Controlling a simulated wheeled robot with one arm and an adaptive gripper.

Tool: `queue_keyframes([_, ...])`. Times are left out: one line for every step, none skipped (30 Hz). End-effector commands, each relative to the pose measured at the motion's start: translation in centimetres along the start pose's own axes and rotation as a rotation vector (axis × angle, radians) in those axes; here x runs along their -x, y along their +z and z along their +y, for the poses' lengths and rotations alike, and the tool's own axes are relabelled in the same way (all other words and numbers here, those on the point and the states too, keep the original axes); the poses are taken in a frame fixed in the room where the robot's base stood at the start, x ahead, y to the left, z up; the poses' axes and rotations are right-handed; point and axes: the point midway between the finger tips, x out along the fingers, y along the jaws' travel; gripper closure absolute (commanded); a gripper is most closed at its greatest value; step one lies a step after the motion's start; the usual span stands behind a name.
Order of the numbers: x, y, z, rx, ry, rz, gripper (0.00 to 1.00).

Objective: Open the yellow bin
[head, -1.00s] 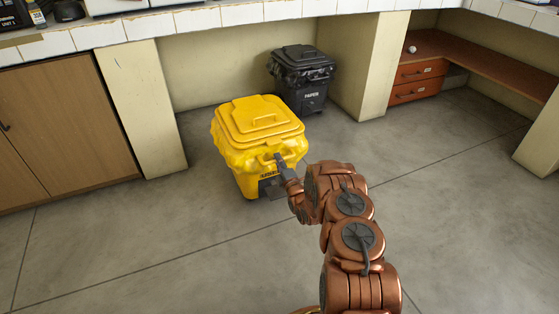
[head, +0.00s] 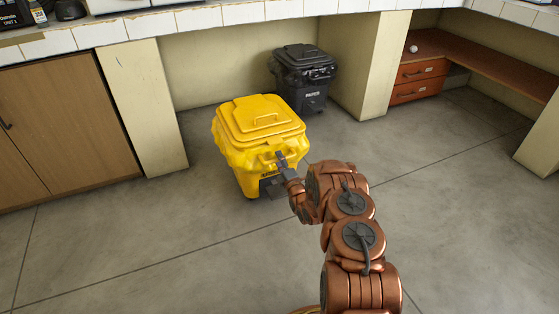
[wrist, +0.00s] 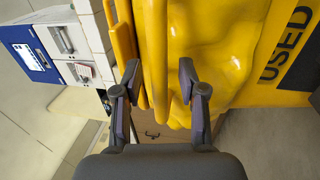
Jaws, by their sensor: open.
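The yellow bin (head: 245,165) stands on the floor with its lid (head: 262,118) closed. My gripper (head: 281,160) is at the front of the bin, just below the front lid edge. In the wrist view the open fingers of my gripper (wrist: 160,80) stand either side of a yellow rim of the bin (wrist: 158,50). Whether either finger touches it I cannot tell. The wrist view also shows the bulging yellow bin side and dark lettering reading "USED". The head view hides part of the bin front behind my gripper.
A black paper bin (head: 303,78) stands behind to the right, near the wall. A wooden cabinet (head: 70,128) is at left under a tiled counter (head: 150,27). A desk with orange drawers (head: 418,82) is at right. The floor around the yellow bin is clear.

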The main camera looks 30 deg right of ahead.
Motion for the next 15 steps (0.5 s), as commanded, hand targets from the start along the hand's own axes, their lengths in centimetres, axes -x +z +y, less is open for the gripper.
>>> queue_keyframes([0.3, 0.1, -0.1, 0.000, -0.002, -0.001, 0.59])
queue_keyframes([0.5, 0.1, -0.1, -0.001, -0.003, -0.001, 0.59])
queue_keyframes([0.9, 0.1, -0.1, 0.000, -0.002, -0.001, 0.59])
queue_keyframes([1.2, 0.1, 0.0, 0.000, -0.001, -0.001, 0.59])
queue_keyframes([1.5, 0.1, 0.0, 0.000, 0.000, -0.002, 0.59])
queue_keyframes([2.0, 0.1, 0.1, 0.001, 0.002, -0.002, 0.59])
queue_keyframes([2.4, 0.1, 0.1, 0.000, 0.000, -0.002, 0.59])
queue_keyframes([3.0, 0.1, 0.0, -0.001, -0.002, -0.002, 0.59])
queue_keyframes([3.6, 0.1, -0.1, -0.002, -0.005, -0.002, 0.59])
queue_keyframes([4.1, 0.1, -0.1, -0.001, -0.005, -0.003, 0.59])
queue_keyframes([4.5, 0.1, 0.0, -0.001, -0.002, -0.003, 0.59])
queue_keyframes([5.2, 0.1, 0.0, -0.001, 0.000, -0.003, 0.59])
queue_keyframes([5.7, 0.1, 0.0, -0.001, -0.001, -0.002, 0.59])
queue_keyframes([6.3, 0.1, -0.1, -0.001, -0.003, -0.002, 0.59])
queue_keyframes([7.0, 0.1, -0.1, -0.001, -0.005, -0.003, 0.59])
